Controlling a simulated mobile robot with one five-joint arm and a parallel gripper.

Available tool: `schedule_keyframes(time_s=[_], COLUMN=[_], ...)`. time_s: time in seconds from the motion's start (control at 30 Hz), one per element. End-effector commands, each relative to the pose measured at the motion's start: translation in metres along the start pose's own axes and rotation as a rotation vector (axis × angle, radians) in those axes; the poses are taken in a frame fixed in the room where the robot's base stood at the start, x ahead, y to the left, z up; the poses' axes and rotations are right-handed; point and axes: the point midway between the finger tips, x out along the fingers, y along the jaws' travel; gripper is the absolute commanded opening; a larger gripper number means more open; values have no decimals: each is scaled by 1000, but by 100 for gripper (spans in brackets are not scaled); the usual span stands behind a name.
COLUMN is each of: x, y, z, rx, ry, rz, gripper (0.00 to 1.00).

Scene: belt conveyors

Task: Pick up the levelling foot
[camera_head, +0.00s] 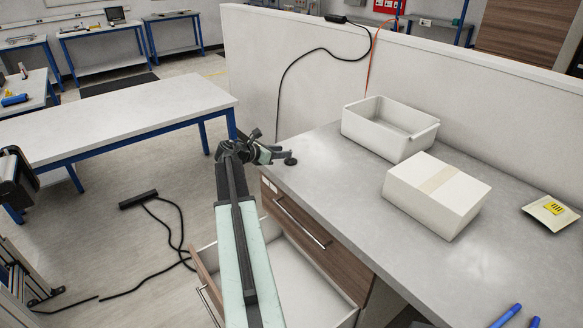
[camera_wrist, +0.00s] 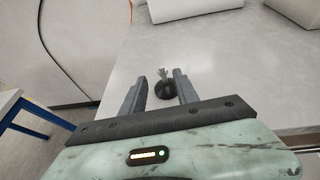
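The levelling foot (camera_head: 290,160) is a small piece with a dark round base, on the grey worktop near its left corner. In the wrist view the levelling foot (camera_wrist: 165,88) shows its dark base and a pale stem pointing up. My gripper (camera_head: 276,153) is at the worktop's edge, just left of the foot. In the wrist view my gripper (camera_wrist: 157,76) is open. Its two fingers stand on either side of the foot, with gaps visible. I cannot tell whether the fingertips are low enough to be level with it.
A white open bin (camera_head: 352,128) and a closed white box (camera_head: 408,202) stand further right on the worktop (camera_head: 335,185). A yellow-labelled packet (camera_head: 551,211) and blue pens (camera_head: 507,315) lie beyond. An open drawer (camera_head: 212,282) juts out below. Bare worktop surrounds the foot.

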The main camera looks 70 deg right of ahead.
Motion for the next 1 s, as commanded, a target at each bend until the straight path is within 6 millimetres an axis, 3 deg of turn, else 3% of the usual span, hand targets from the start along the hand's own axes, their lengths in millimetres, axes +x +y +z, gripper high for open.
schedule_keyframes(time_s=[0.17,0.3,0.47,0.8,1.0], x=[8,26,31,81,80], y=[-1,-2,-2,-6,-6], z=[2,1,2,4,6], rx=[-12,-9,-9,-7,-8], ry=[-6,-4,-4,-3,-3], rz=[-3,-5,-3,-5,-4], gripper=[37,37,37,37,37])
